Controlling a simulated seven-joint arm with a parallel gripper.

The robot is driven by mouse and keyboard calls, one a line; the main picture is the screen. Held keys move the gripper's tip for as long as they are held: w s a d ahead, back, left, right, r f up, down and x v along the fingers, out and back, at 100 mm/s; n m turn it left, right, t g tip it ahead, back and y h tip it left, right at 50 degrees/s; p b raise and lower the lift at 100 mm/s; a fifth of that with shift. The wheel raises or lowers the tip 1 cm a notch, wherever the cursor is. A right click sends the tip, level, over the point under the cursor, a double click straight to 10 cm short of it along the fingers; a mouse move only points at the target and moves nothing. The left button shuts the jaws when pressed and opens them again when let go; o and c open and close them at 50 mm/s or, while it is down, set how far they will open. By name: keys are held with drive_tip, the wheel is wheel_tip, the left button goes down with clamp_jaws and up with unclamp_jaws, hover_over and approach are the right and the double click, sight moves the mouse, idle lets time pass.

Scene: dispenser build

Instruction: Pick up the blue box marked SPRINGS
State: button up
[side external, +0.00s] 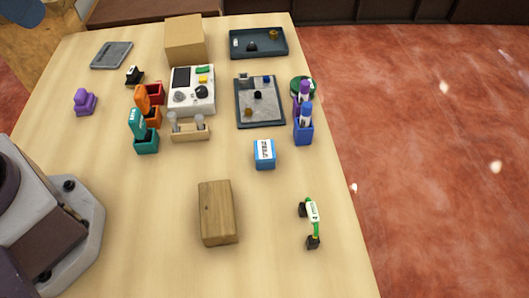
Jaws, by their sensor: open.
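A small blue box (264,160) with a white label on top stands on the wooden table, right of the middle. Dark lettering on the label is too small to read surely. The box stands apart from its neighbours with bare table around it. My gripper is not in this view.
A wooden block (217,212) lies nearer the front, left of the box. A green and white piece with black ends (313,222) lies front right. A blue holder with markers (303,130) and a grey tray (280,123) are behind. A two-knobbed wooden stand (190,133) is left.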

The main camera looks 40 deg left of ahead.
drive_tip(key=o, duration=0.6)
